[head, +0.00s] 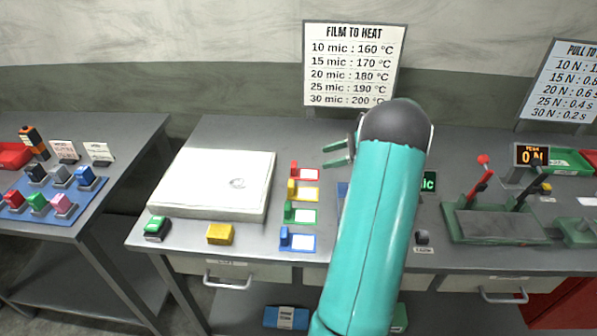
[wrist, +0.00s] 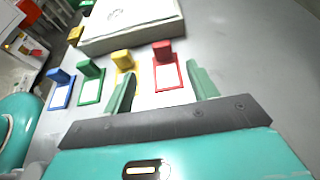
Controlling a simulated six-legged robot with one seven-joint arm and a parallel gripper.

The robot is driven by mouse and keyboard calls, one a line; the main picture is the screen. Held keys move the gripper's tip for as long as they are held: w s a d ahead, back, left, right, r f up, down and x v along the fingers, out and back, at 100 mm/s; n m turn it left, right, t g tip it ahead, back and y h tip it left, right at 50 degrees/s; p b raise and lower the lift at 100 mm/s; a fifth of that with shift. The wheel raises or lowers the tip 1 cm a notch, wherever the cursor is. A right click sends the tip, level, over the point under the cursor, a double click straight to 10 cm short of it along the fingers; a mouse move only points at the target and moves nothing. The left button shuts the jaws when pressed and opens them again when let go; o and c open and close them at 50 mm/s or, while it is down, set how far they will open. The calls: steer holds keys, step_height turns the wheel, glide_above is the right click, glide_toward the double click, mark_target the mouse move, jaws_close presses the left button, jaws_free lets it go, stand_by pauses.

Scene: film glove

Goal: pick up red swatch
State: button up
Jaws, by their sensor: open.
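The red swatch (head: 304,172) lies on the grey table as a red-framed white card with an upright red block at one end. It also shows in the wrist view (wrist: 163,53), past my fingertips and between them in the picture. My gripper (head: 336,155) is open and empty, with its green fingers to the right of the red swatch in the head view. In the wrist view its two fingertips (wrist: 163,80) stand wide apart, and no finger visibly touches the swatch. My arm hides part of the table in the head view.
Yellow (head: 303,192), green (head: 300,214) and blue (head: 298,241) swatches lie in a row below the red one. A white flat box (head: 215,182) stands left of them. A yellow block (head: 220,234) sits near the front edge. A green-based lever device (head: 495,222) stands at right.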

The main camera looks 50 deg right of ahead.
mark_target(290, 174)
steer(key=x, duration=1.3)
steer(key=shift+w, duration=0.3)
steer(key=c, duration=1.1)
steer(key=shift+o, duration=0.2)
